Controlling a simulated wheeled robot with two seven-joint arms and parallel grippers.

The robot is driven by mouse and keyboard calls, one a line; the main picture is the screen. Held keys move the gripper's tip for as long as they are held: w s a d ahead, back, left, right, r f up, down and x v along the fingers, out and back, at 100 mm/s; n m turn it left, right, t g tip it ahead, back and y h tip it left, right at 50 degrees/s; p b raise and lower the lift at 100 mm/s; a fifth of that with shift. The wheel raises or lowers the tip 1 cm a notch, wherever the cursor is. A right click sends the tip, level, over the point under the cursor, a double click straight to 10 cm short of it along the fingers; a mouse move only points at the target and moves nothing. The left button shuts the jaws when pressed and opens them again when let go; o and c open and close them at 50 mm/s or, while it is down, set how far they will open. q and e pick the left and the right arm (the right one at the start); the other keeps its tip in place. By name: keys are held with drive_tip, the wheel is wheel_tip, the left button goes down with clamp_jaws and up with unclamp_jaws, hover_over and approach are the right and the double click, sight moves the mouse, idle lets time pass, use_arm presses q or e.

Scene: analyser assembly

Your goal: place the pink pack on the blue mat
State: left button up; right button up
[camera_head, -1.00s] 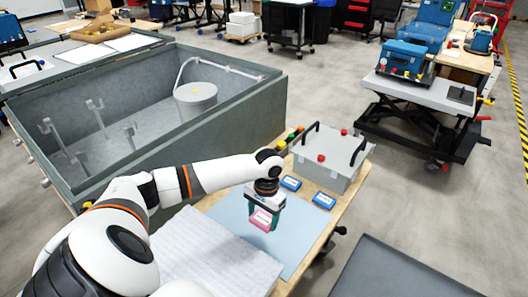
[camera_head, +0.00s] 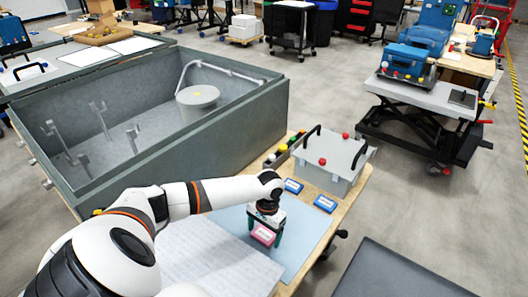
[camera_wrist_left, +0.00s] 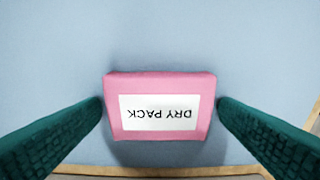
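The pink pack (camera_head: 264,236) has a white label reading DRY PACK. It sits between the two green fingers of my left gripper (camera_head: 265,232). In the left wrist view the pack (camera_wrist_left: 160,83) fills the space between the fingertips, one at each short side, and the left gripper (camera_wrist_left: 160,103) looks shut on it. The light blue mat (camera_head: 308,228) lies below, and the pack is over it, low and close to its surface. I cannot tell whether the pack touches the mat. My right gripper is not in view.
Two blue packs (camera_head: 293,186) (camera_head: 326,203) lie at the mat's far edge. Behind them stands a grey box (camera_head: 335,165) with black handles. A white padded sheet (camera_head: 215,258) lies left of the mat. A large grey tank (camera_head: 230,130) stands beyond the table.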

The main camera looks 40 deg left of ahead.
sight(267, 231)
use_arm(q)
drive_tip(key=shift+r, duration=0.15)
wheel_tip(267, 231, up, 12)
drive_tip(key=w+b, duration=0.1)
drive_tip(key=shift+w, duration=0.25)
idle(0.3)
drive_tip(key=shift+a, duration=0.1)
